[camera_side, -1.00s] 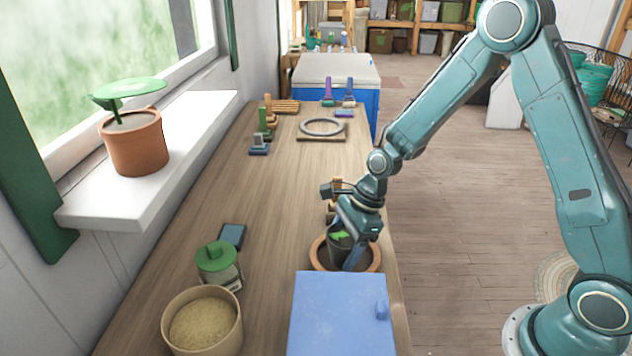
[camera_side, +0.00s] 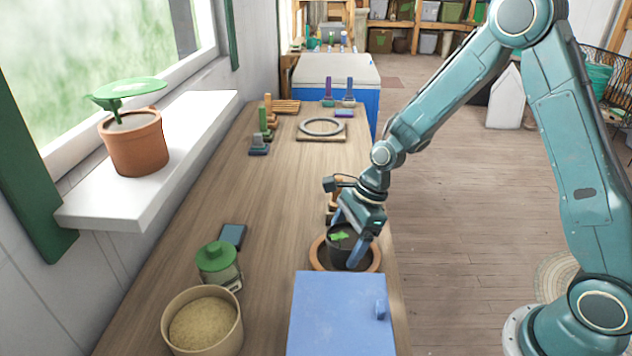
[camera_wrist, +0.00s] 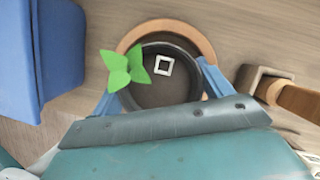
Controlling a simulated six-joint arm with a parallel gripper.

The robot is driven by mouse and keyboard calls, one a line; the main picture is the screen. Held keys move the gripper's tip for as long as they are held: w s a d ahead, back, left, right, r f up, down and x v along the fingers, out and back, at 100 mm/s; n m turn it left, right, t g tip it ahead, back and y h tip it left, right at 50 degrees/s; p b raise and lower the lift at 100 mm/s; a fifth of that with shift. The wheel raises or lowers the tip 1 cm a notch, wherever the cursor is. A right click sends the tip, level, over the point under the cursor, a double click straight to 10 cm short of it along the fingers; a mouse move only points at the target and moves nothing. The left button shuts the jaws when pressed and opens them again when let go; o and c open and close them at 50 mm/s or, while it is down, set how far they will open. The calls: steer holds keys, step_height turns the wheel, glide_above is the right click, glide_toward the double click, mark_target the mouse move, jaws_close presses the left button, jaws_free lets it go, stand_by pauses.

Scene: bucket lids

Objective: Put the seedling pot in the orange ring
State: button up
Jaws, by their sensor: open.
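The seedling pot (camera_side: 340,248) is dark, with a small green seedling, and stands inside the orange ring (camera_side: 318,256) on the bench. In the wrist view, the pot's dark rim (camera_wrist: 165,50) and soil show, with the green leaves (camera_wrist: 125,68) at its left and a small white square on the soil. The orange ring (camera_wrist: 165,26) curves around the pot's far side there. My gripper (camera_side: 348,238) is open, its blue fingers on either side of the pot. In the wrist view the fingers (camera_wrist: 160,92) stand apart at the pot's near edge. Whether they touch it is unclear.
A blue box (camera_side: 340,315) stands close in front of the ring. A green-lidded jar (camera_side: 218,265) and a bowl of grain (camera_side: 203,322) are at front left. A grey ring on a board (camera_side: 321,127) lies farther back. The middle bench is clear.

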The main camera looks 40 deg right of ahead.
steer(key=v, duration=1)
steer(key=shift+d+r, duration=0.1)
steer(key=shift+r, duration=0.15)
steer(key=s+d+r+n+t+h, duration=0.1)
steer(key=s+r+n+t+h, duration=0.1)
steer(key=s+r+n, duration=0.4)
steer(key=s+d+r+n+t+h, duration=0.1)
steer(key=s+r+n, duration=0.6)
steer(key=s+n, duration=0.9)
steer(key=shift+d+r+t+h, duration=0.25)
steer(key=shift+d+t+h, duration=0.1)
steer(key=shift+t+h, duration=0.2)
